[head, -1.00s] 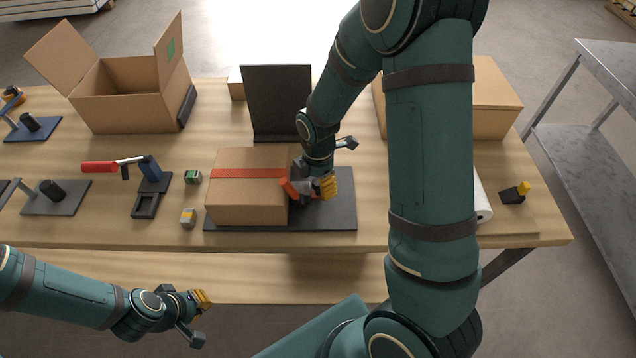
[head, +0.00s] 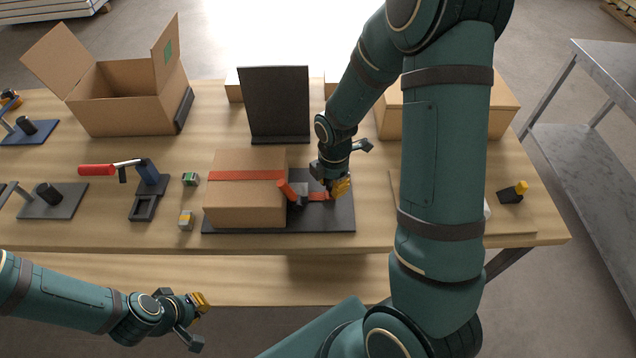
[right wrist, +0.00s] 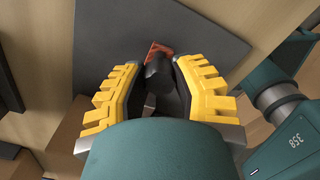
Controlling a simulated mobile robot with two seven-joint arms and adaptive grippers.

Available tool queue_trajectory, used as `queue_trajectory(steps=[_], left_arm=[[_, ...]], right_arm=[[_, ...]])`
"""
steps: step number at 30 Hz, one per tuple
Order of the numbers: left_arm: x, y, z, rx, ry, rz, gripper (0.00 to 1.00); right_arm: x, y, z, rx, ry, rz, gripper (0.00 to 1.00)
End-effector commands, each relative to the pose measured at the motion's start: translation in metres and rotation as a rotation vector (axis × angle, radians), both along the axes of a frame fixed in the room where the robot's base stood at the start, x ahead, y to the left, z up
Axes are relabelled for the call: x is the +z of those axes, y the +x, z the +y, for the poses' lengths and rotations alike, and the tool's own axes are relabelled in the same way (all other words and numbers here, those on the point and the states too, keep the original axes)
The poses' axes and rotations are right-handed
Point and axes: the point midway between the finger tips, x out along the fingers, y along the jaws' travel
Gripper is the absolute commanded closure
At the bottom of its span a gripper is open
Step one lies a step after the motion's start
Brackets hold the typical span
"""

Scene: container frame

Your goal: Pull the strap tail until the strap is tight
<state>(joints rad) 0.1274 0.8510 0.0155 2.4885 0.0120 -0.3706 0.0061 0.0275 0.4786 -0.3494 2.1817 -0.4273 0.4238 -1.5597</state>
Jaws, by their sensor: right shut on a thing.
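A brown box (head: 245,203) sits on a dark base plate (head: 325,223), with a red strap (head: 247,175) across its top.
Two small blocks (head: 190,179) (head: 186,220) lie left of the box. A dark upright panel (head: 277,100) and an open carton (head: 128,100) stand behind.

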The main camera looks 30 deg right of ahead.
Motion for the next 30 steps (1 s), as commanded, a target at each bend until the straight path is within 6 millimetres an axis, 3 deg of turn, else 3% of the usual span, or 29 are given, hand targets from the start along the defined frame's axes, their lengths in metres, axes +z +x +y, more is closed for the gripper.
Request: queue_trajectory(steps=[6, 17, 18, 20, 30], left_arm=[[0.001, 0.0, 0.0, 0.0, 0.0, 0.0, 1.0], [0.001, 0.0, 0.0, 0.0, 0.0, 0.0, 1.0], [0.001, 0.0, 0.0, 0.0, 0.0, 0.0, 1.0], [0.001, 0.0, 0.0, 0.0, 0.0, 0.0, 1.0], [0.001, 0.0, 0.0, 0.0, 0.0, 0.0, 1.0]], right_arm=[[0.0, -0.016, -0.025, -0.005, -0.001, 0.002, 1.0], [-0.001, -0.018, -0.028, -0.002, -0.001, 0.003, 1.0], [-0.001, -0.018, -0.028, -0.002, -0.001, 0.003, 0.57], [-0.001, -0.018, -0.028, -0.002, -0.001, 0.003, 0.38], [0.001, -0.017, -0.027, -0.001, -0.001, 0.0, 0.38]])
